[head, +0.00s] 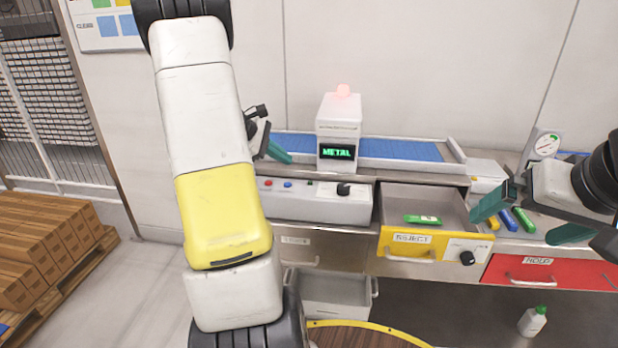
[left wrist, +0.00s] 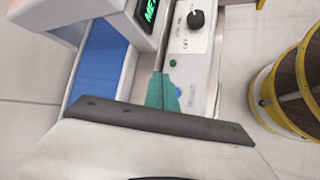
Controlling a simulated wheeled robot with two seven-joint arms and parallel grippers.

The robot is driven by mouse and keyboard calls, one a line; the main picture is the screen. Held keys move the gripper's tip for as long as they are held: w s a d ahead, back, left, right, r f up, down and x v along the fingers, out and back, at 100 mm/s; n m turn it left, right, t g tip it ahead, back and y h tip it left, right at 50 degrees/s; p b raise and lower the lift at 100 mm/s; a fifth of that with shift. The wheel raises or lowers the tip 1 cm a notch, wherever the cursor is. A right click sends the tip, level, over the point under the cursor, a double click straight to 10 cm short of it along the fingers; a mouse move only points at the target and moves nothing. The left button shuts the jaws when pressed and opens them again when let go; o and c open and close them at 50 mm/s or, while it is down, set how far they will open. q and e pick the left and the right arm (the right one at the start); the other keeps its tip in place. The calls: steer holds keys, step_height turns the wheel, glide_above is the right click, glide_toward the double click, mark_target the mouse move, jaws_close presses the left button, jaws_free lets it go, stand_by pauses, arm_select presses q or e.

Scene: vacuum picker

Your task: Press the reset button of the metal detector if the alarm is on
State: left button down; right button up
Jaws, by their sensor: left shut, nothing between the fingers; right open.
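The metal detector (head: 339,115) is a white box over a blue conveyor belt (head: 400,149). Its display (head: 337,152) reads METAL in green, and the lamp (head: 343,90) on top glows pinkish red. The control box (head: 300,206) in front carries a red button (head: 268,184), a blue button (head: 288,184), a dark green button (head: 310,184) and a black knob (head: 343,189). I cannot read their labels. My left gripper (head: 279,156) is shut and empty above the box's left part. In the left wrist view, its fingertips (left wrist: 163,82) overlap the box near the blue button (left wrist: 179,91); contact is unclear.
My right gripper (head: 522,216) is open, beside the open REJECT drawer (head: 405,236), which holds a green item (head: 422,219). A red drawer (head: 550,272) is at right. A dial gauge (head: 547,145) stands behind. Stacked boxes (head: 50,243) are at left.

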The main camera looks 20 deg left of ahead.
mark_target(284, 184)
arm_select(q)
steer(key=shift+f, duration=2.4)
steer(key=shift+f, duration=0.15)
steer(key=shift+f, duration=0.25)
steer(key=shift+f, duration=0.4)
stand_by(0.6)
steer(key=shift+r, duration=0.8)
steer(key=shift+r, duration=2.55)
